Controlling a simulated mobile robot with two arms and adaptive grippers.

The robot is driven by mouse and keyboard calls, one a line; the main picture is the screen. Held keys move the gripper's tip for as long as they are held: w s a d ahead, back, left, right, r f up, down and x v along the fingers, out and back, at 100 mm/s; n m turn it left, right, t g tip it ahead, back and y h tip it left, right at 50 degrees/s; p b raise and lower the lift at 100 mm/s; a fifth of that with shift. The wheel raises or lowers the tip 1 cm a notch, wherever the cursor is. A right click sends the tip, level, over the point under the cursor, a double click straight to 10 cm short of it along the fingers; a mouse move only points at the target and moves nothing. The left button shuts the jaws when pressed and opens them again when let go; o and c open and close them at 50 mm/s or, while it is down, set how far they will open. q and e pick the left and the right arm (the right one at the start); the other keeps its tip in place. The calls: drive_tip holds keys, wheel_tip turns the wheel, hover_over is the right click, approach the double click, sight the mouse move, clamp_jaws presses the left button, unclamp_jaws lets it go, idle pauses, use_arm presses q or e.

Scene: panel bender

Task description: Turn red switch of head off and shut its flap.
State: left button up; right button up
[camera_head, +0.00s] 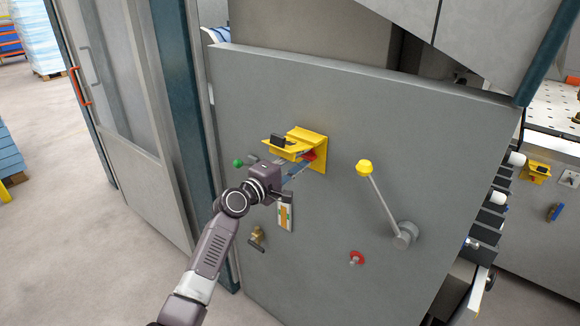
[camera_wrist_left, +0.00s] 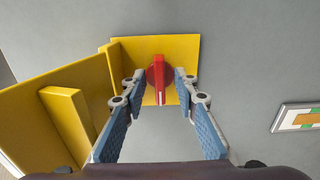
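The red switch (camera_head: 310,155) sits on a yellow backplate (camera_head: 319,152) on the grey panel. In the left wrist view, its red handle (camera_wrist_left: 159,82) points roughly down the picture. The yellow flap (camera_head: 283,149) stands open, sticking out from the panel. It fills the left side of the wrist view (camera_wrist_left: 48,112). A black piece (camera_head: 278,140) sits on the flap. My left gripper (camera_wrist_left: 159,88) is open, with one blue-padded finger on each side of the handle and visible gaps between. In the head view, my left gripper (camera_head: 306,163) reaches in below the flap.
A lever with a yellow knob (camera_head: 365,167) is right of the switch. A red button (camera_head: 356,257) is lower down. A green knob (camera_head: 238,163) is left of my wrist, and a label plate (camera_head: 285,214) is below it. Open floor lies at left.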

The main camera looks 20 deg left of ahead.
use_arm(q)
drive_tip(key=v, duration=1.1)
drive_tip(key=shift+s, duration=0.3)
drive_tip(key=shift+a, duration=0.1)
drive_tip(key=shift+c, duration=0.7)
